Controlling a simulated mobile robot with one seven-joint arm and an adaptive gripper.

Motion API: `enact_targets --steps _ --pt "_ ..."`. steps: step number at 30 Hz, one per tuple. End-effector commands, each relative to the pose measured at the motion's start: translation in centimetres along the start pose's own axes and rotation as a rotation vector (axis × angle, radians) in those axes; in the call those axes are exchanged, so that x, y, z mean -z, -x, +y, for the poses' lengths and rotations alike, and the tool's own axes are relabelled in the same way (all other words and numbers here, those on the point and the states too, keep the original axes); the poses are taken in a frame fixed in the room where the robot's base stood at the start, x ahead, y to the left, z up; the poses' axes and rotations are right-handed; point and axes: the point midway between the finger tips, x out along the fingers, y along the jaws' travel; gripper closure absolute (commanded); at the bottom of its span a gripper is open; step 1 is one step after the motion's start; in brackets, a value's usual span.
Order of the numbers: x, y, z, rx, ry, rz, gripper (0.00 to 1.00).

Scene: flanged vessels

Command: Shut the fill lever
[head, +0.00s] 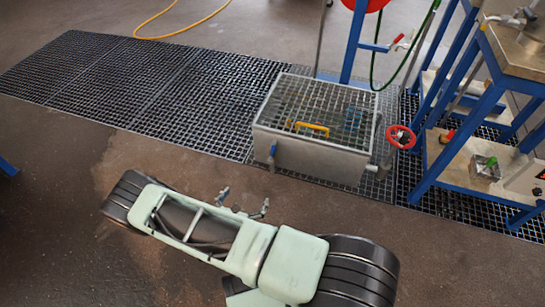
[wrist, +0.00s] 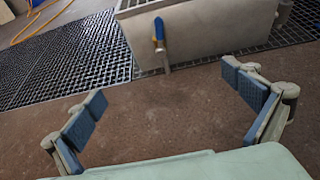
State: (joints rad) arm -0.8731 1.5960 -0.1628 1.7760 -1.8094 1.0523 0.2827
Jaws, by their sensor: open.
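A blue lever (head: 272,150) is on the near-left face of a grey metal vessel (head: 318,158). In the wrist view the lever (wrist: 158,28) stands upright, above a short metal pipe (wrist: 165,58). A smaller red-handled lever (head: 398,38) is by a green hose on the blue stand behind. The frames do not show which one is the fill lever. My gripper (head: 243,205) is open and empty, in front of the vessel and apart from it. In the wrist view its blue-padded fingers (wrist: 166,92) are spread wide, with the blue lever beyond the gap.
A blue-framed bench (head: 470,95) stands at right. Floor grating (head: 130,85) runs to the left. A yellow hose (head: 165,38) lies behind. Brown floor before the vessel is clear.

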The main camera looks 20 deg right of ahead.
Motion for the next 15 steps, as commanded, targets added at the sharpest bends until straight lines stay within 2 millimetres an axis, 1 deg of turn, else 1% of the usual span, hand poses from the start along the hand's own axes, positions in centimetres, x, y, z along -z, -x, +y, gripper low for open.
enact_targets --steps 1,3,9,12,15 --pt "0.3 -1.2 -0.1 0.002 -0.001 -0.002 0.00" --pt "0.4 -2.7 -0.1 0.004 -0.003 -0.002 0.00" --pt "0.3 -6.4 -0.1 0.003 -0.002 -0.001 0.00" --pt "0.2 -7.6 0.0 0.002 -0.001 -0.001 0.00" --pt "0.1 -8.3 -0.1 0.002 -0.002 0.000 0.00"
